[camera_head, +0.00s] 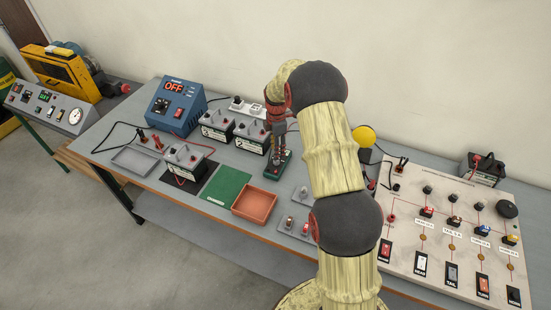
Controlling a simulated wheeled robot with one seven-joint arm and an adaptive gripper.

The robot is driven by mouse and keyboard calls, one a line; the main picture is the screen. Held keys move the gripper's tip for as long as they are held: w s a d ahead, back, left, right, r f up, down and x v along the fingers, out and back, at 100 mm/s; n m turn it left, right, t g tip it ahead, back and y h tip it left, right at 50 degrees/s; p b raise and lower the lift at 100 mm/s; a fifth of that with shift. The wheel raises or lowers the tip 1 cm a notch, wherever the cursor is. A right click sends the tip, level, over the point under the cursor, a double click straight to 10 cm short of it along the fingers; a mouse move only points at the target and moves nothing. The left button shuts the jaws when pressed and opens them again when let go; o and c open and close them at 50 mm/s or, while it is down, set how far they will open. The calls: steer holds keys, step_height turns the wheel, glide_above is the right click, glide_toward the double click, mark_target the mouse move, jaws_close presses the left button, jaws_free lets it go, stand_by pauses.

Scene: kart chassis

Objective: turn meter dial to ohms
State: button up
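A blue meter box (176,106) stands at the back left of the bench, its red display reading OFF. Its black dial (161,104) is on the front face, left of centre; its marks are too small to read. My arm reaches up from the bottom and bends over the bench. My gripper (276,128) points down, right of the meter and apart from it, close above or in front of a small green-based thing (280,162). The fingers are small and dark, and I cannot tell whether they are open or shut.
Several batteries (186,162) stand around the bench middle. A grey tray (136,160), a green mat (226,187) and an orange tray (254,205) lie in front. A switch panel (452,235) fills the right. A grey console (50,107) and yellow machine (62,72) are far left.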

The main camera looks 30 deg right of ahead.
step_height(320, 180, down, 6)
steer(key=shift+f, duration=0.1)
steer(key=shift+c, duration=1.2)
steer(key=c, duration=0.7)
jaws_close()
